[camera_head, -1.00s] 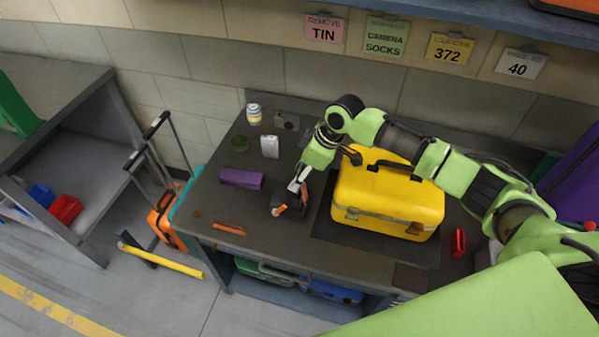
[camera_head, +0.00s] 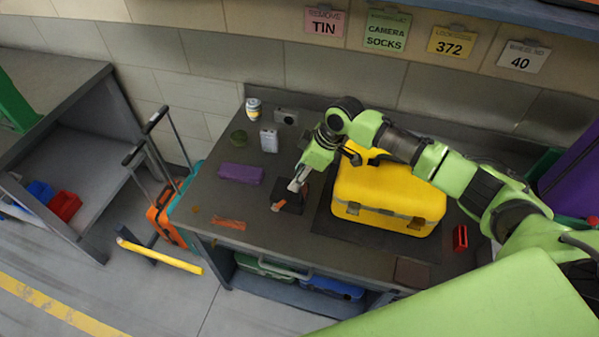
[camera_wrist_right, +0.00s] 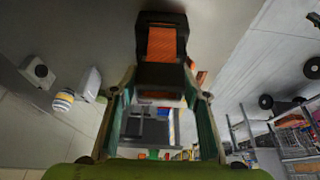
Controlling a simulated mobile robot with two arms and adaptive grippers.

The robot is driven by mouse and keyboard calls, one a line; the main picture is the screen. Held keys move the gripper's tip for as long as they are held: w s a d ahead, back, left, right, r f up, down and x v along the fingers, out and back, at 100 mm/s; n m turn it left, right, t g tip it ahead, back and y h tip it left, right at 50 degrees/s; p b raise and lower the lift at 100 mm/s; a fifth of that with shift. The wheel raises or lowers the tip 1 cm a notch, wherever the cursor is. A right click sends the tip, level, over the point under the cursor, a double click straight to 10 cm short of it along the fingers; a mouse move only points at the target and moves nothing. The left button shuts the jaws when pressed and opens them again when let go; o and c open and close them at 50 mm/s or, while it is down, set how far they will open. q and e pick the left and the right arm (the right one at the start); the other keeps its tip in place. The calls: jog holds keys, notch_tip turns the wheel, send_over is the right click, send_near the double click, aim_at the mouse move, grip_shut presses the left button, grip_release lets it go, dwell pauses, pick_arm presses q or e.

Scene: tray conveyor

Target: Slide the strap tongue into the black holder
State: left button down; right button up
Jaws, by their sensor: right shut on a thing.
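The black holder (camera_head: 290,198) lies on the dark worktop, left of the yellow case, in the head view. Orange strap material (camera_head: 278,207) shows at its near left edge. My right gripper (camera_head: 296,186) is directly over the holder, pointing down. In the right wrist view, a black piece (camera_wrist_right: 160,73) with an orange strip (camera_wrist_right: 161,43) lies between and beyond the fingers of my right gripper (camera_wrist_right: 160,85), which is shut on the strap tongue. The fingers hide part of the contact, and I cannot tell how far the tongue sits in the holder. My left gripper is not in view.
The yellow case (camera_head: 385,197) stands close right of the gripper, under my right arm. A purple block (camera_head: 240,173), an orange strip (camera_head: 230,223), a white box (camera_head: 269,140) and a camera (camera_head: 286,116) lie to the left. The worktop's front left is mostly clear.

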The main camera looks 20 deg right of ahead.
jog(key=shift+f+b, duration=0.3)
jog(key=shift+f, duration=0.4)
jog(key=o, duration=1.2)
jog(key=v, duration=1.2)
